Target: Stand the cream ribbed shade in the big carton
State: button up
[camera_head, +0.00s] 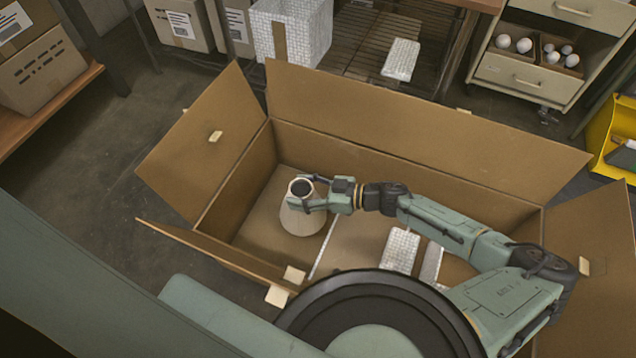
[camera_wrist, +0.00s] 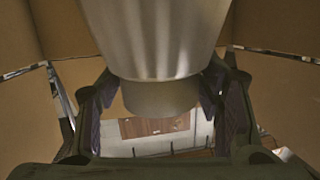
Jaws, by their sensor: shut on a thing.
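The cream ribbed shade (camera_head: 300,220) is inside the big carton (camera_head: 225,155), toward its left end, narrow end up with a dark round opening. My gripper (camera_head: 303,194) is shut on the shade's narrow neck. In the wrist view the ribbed shade (camera_wrist: 155,35) fills the top middle, and its smooth neck sits between the two fingers of my gripper (camera_wrist: 160,95). The shade looks upright. I cannot tell whether its wide rim touches the carton floor.
The carton's flaps are spread open, with a tall back flap (camera_head: 400,115) and a left flap (camera_head: 190,150). A white patterned block (camera_head: 401,250) lies in the carton right of the shade. A drawer cabinet (camera_head: 530,75) and a yellow bin (camera_head: 605,135) stand beyond at the right.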

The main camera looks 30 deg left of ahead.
notch_tip(320, 180, down, 8)
jog(key=shift+r+b, duration=0.1)
jog(key=shift+b, duration=1.1)
jog(key=o, duration=1.8)
jog(key=shift+f, duration=0.2)
jog(key=shift+o, duration=0.2)
jog(key=shift+r, duration=0.1)
jog(key=shift+d+r, duration=0.1)
jog(key=shift+d, duration=0.05)
jog(key=p+v, duration=0.1)
jog(key=v, duration=1)
jog(key=shift+d+p, duration=0.3)
jog(key=shift+d, duration=0.05)
jog(key=shift+w, duration=0.1)
